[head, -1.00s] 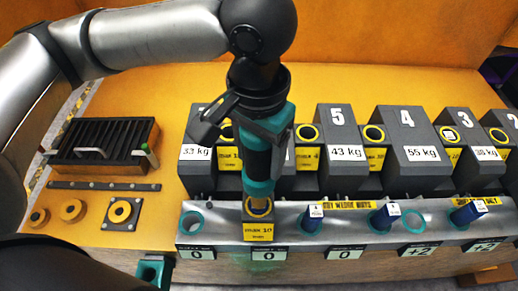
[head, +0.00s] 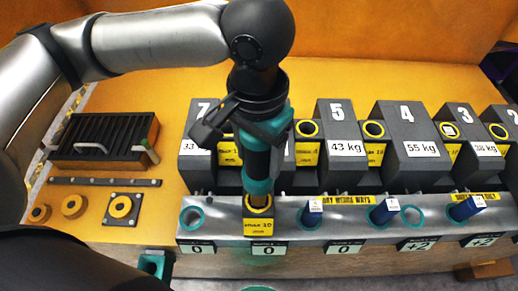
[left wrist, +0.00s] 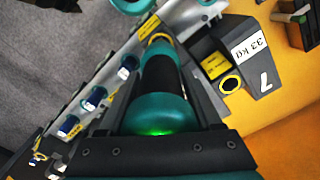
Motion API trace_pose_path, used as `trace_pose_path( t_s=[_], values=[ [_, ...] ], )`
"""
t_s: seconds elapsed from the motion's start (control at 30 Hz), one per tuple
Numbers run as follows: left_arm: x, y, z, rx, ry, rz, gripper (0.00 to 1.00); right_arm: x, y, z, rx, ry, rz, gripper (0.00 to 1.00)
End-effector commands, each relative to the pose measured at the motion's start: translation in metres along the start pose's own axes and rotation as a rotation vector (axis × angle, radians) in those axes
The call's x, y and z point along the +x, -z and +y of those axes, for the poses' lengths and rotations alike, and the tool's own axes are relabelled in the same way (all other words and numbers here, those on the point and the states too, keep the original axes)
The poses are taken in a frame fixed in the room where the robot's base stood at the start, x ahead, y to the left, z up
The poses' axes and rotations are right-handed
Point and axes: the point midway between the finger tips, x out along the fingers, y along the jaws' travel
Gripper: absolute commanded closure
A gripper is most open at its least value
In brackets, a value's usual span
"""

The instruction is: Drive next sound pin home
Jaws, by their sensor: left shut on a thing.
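My left gripper (head: 244,128) is shut on a teal and black cylindrical tool (head: 257,165), held about upright. The tool (left wrist: 160,95) fills the middle of the left wrist view, with a green glow near its gripped end. Its lower end is at a yellow collar (head: 258,203) above a yellow label block (head: 258,226) on the metal rail (head: 225,219); I cannot tell whether they touch. Blue pins with white tags stand tilted in the rail, one near the tool (head: 312,213), one further right (head: 384,212) and one at the right (head: 466,208). My right gripper cannot be made out.
Dark numbered castings stand behind the rail, including 5 (head: 338,143) and 4 (head: 408,145). A black slotted tray (head: 103,140) is at left. An unidentified teal edge (head: 258,289) shows at the bottom.

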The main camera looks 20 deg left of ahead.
Motion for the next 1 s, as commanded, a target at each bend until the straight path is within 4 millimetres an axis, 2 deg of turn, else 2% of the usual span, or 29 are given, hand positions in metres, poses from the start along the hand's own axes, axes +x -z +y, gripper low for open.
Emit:
trace_pose_path(
  t_s=[0.63, 1.0],
  values=[
    [0.003, 0.001, 0.0, 0.0, 0.0, 0.004, 1.0, -0.002, 0.0, 0.0, 0.0, 0.0, 0.0, 0.14],
    [-0.039, 0.002, 0.001, 0.001, -0.001, 0.009, 1.0, -0.005, 0.001, 0.0, 0.0, 0.0, 0.0, 0.14]
  ],
)
